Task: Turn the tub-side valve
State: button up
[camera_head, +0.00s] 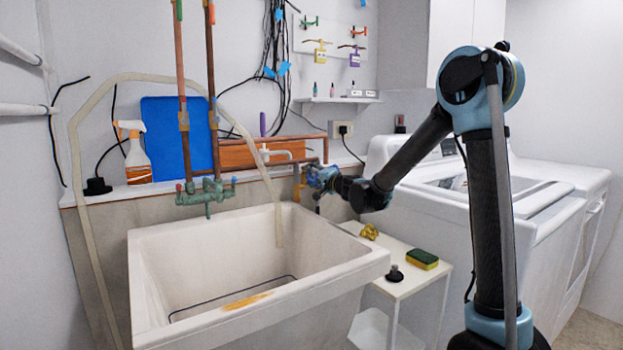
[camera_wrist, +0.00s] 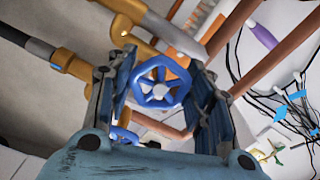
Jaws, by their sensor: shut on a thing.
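A blue spoked valve wheel (camera_wrist: 160,87) shows in the wrist view between the two fingers of my gripper (camera_wrist: 161,68). The fingers are closed on it from left and right. Brass-coloured pipe fittings (camera_wrist: 76,64) are beside it. In the head view my gripper (camera_head: 316,177) is at the wall to the right of the tub, by a brass fitting (camera_head: 298,184). The wheel itself is largely hidden there by my gripper. A second blue handle (camera_wrist: 124,136) lies lower in the wrist view, partly hidden by my gripper.
The white tub (camera_head: 262,318) stands left of my gripper, with a green faucet (camera_head: 206,195) above it. A small white table (camera_head: 408,285) holds a sponge (camera_head: 422,259), a yellow knob (camera_head: 369,232) and a black stopper (camera_head: 395,274). A washer (camera_head: 427,215) stands to the right. Copper pipes (camera_head: 312,137) run nearby.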

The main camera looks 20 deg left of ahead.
jog(key=shift+d+f+n, duration=0.1)
jog(key=shift+d+n, duration=0.05)
jog(key=shift+n, duration=0.85)
jog(key=o, duration=1.1)
jog(key=v, duration=1.1)
jog(key=shift+s+d, duration=0.25)
jog(key=shift+d, duration=0.05)
